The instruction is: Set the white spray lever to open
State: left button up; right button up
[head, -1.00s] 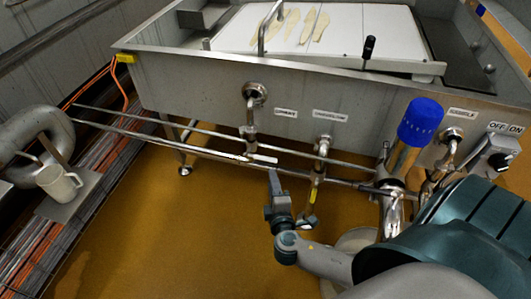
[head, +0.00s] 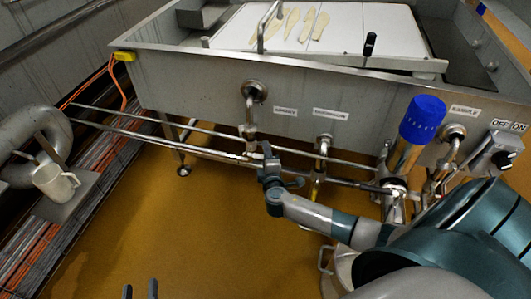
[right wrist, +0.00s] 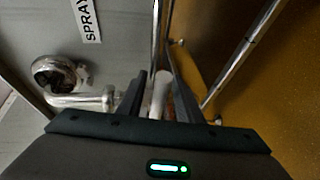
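The white spray lever (right wrist: 160,92) shows in the right wrist view between the two dark fingers of my right gripper (right wrist: 158,88). Narrow gaps seem to remain on both sides, so the gripper looks open around it. In the head view my right gripper (head: 267,150) is at the lever, below the spray valve pipe (head: 250,130) on the front of the steel vat, and hides most of the lever. The SPRAY label (right wrist: 86,20) is beside the pipe. My left gripper (head: 140,290) shows only its two separated fingertips at the bottom edge, open and empty.
A second valve (head: 324,145) hangs to the right of the spray pipe. Two horizontal rails (head: 190,144) run below the vat (head: 190,85). A blue-capped cylinder (head: 421,122) and an OFF/ON switch (head: 497,158) are further right.

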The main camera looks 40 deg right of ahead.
pick_arm(q)
jog(key=shift+r, duration=0.3)
pick_arm(e)
jog(key=shift+w+d, duration=0.2)
jog(key=shift+w, duration=0.15)
jog(key=shift+f, duration=0.1)
grip_shut()
